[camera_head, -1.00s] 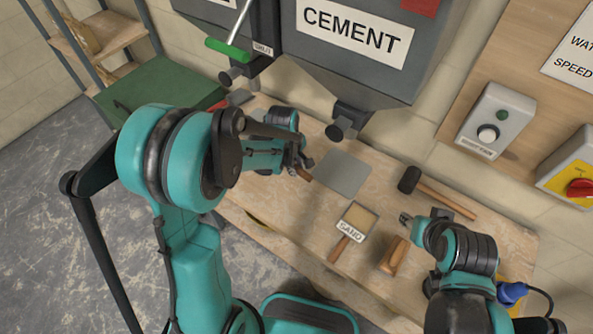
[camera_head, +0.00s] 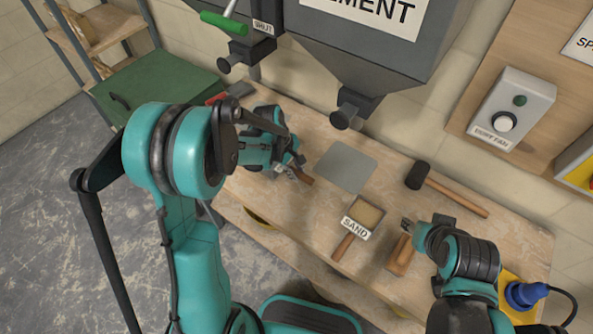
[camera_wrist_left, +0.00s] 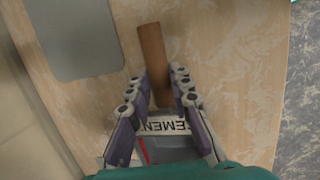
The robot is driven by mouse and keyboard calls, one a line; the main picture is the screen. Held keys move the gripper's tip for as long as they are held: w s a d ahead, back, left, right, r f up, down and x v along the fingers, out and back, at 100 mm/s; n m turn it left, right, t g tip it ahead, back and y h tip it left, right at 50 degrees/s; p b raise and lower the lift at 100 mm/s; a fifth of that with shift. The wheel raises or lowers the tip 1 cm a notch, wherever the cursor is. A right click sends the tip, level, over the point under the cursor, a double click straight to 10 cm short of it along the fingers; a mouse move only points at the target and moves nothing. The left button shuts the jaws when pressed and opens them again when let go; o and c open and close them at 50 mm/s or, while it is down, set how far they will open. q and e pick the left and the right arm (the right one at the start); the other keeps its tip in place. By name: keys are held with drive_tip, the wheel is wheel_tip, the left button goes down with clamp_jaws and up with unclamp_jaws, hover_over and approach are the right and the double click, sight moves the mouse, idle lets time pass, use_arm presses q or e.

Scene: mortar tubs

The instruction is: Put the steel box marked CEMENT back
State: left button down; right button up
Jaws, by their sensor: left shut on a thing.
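The steel box marked CEMENT (camera_wrist_left: 170,148) is between the fingers of my left gripper (camera_wrist_left: 158,88), its white label partly covered by them. Its brown wooden handle (camera_wrist_left: 153,52) points away from my wrist over the bench. In the head view my left gripper (camera_head: 290,170) is shut on the box at the left part of the bench; mostly the handle end (camera_head: 304,178) shows there. My right gripper (camera_head: 407,223) is by a wooden-handled tool (camera_head: 400,256); its jaw state is unclear.
A grey square plate (camera_head: 345,165) lies bare on the bench, right of my left gripper. The SAND box (camera_head: 367,214) and a mallet (camera_head: 417,175) lie further right. The big CEMENT hopper (camera_head: 385,60) hangs above, its outlet (camera_head: 347,110) low over the bench.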

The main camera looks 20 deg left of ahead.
use_arm(q)
drive_tip(key=shift+f+b, duration=0.55)
drive_tip(key=shift+f, duration=0.05)
drive_tip(key=c, duration=1.3)
unclamp_jaws()
drive_tip(key=shift+r, duration=0.1)
drive_tip(key=v, duration=1.1)
drive_tip(key=shift+r, duration=0.4)
drive_tip(key=shift+s, duration=0.15)
drive_tip(key=s+r+m+t+y, duration=0.1)
drive_tip(key=s+m+t, duration=0.2)
drive_tip(key=s+m, duration=0.4)
drive_tip(key=s+d+r+m+t+y, duration=0.1)
drive_tip(key=s+r+m+t+y, duration=0.1)
drive_tip(key=s+m, duration=0.4)
drive_tip(key=s+t, duration=0.1)
drive_tip(key=s, duration=0.1)
drive_tip(key=shift+s+r+m, duration=0.35)
drive_tip(key=shift+m, duration=0.05)
